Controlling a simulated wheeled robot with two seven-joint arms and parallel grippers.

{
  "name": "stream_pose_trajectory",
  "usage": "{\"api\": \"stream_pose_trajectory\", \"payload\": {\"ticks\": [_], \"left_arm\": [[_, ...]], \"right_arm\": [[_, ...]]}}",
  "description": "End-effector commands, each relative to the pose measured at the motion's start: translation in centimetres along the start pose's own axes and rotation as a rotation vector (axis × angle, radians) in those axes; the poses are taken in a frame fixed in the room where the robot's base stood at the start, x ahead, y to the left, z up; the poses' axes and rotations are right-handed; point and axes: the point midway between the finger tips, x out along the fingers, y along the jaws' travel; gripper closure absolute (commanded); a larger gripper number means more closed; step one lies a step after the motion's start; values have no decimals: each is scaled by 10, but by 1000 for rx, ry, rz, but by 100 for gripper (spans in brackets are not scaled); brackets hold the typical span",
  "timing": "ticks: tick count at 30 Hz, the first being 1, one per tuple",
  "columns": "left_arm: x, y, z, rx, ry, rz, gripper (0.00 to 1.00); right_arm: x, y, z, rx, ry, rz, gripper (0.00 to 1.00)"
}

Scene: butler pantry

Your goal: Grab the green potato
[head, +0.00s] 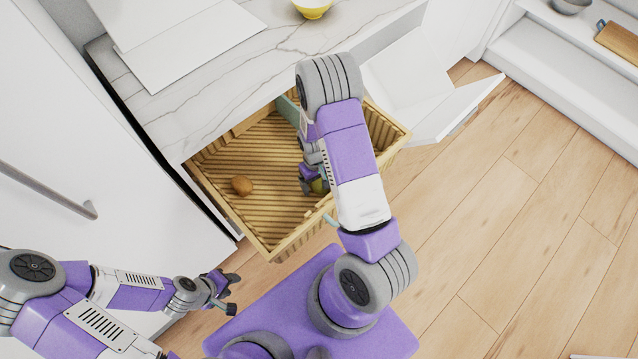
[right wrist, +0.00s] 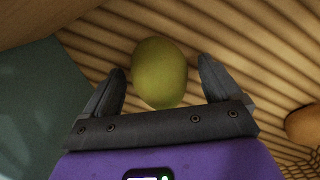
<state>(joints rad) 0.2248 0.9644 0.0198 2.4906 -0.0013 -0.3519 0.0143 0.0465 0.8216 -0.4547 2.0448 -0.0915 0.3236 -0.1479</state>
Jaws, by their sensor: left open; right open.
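The green potato (right wrist: 159,72) lies on the ribbed floor of the open wooden drawer. In the right wrist view it sits between and slightly beyond the two fingers of my right gripper (right wrist: 162,88), which is open with gaps on both sides. In the head view the green potato (head: 318,186) is mostly hidden by my right gripper (head: 312,180) and arm, which reach into the drawer. My left gripper (head: 229,293) is open and empty, outside the drawer at lower left.
A brown potato (head: 242,185) lies in the left part of the drawer (head: 275,245); it shows at the right edge of the right wrist view (right wrist: 304,126). A grey-green object (right wrist: 35,105) stands close to my right gripper's left side. A marble counter (head: 215,90) overhangs the drawer's back.

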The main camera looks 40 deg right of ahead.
Motion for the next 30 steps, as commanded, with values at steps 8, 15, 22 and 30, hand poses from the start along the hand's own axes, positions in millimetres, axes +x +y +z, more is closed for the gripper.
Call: {"api": "stream_pose_trajectory", "payload": {"ticks": [8, 15, 22, 30], "left_arm": [[0, 0, 0, 0, 0, 0, 57], [0, 0, 0, 0, 0, 0, 57], [-2, 1, 0, 0, 0, 0, 57], [-19, 7, 1, 0, 0, 0, 57]], "right_arm": [[-1, 0, 0, 0, 0, 0, 44], [-1, 0, 0, 0, 0, 0, 75], [-4, 0, 0, 0, 1, 0, 75], [-53, 0, 5, 0, 5, -1, 75]]}}
